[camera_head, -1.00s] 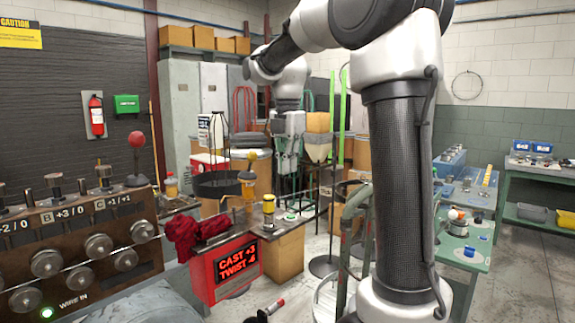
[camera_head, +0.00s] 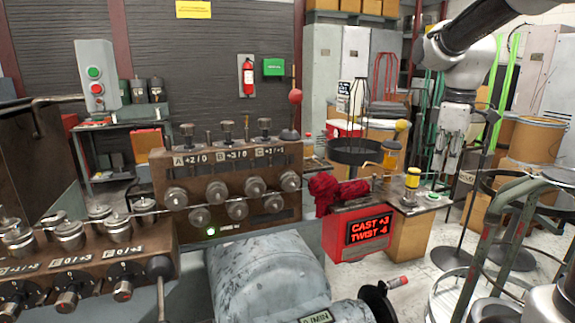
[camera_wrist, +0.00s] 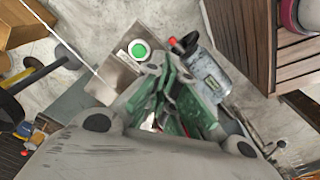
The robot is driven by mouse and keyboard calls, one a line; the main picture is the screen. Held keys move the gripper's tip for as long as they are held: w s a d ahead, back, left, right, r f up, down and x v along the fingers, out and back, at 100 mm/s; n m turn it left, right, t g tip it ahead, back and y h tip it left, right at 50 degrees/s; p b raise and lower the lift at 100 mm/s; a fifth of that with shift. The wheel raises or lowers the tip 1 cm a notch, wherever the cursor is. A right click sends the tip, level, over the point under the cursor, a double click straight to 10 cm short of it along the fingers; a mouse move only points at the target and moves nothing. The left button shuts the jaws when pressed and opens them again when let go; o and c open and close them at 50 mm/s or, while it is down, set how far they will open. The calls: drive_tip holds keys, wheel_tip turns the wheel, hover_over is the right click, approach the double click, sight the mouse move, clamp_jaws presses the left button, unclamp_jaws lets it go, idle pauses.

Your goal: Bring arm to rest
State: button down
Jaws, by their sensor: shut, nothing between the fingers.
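My arm shows at the upper right of the head view, raised, with its forearm reaching in from the top right corner and the wrist bent down. My gripper (camera_head: 443,165) hangs pointing down beyond the red display box, apart from anything I can make out. In the wrist view my gripper (camera_wrist: 165,105) has its green-padded fingers together, with nothing held. Below it in that view are a metal plate with a green button (camera_wrist: 138,50) and a grey motor-like body (camera_wrist: 208,75).
A knobbed control panel (camera_head: 230,180) and a grey motor housing (camera_head: 265,275) stand in front. The red display box (camera_head: 345,255) reads CAST +3, TWIST -4. A round green frame (camera_head: 520,195) stands at right. Open concrete floor (camera_head: 415,285) shows between.

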drive_tip(key=s+f+m+t, duration=0.1)
drive_tip(key=s+m, duration=0.3)
drive_tip(key=s, duration=0.6)
drive_tip(key=s+a+f+m+t, duration=0.1)
drive_tip(key=s+m, duration=0.4)
drive_tip(key=s, duration=0.5)
drive_tip(key=shift+s+f+m+t, duration=0.15)
drive_tip(key=shift+f+m+t, duration=0.15)
drive_tip(key=shift+f+t, duration=0.45)
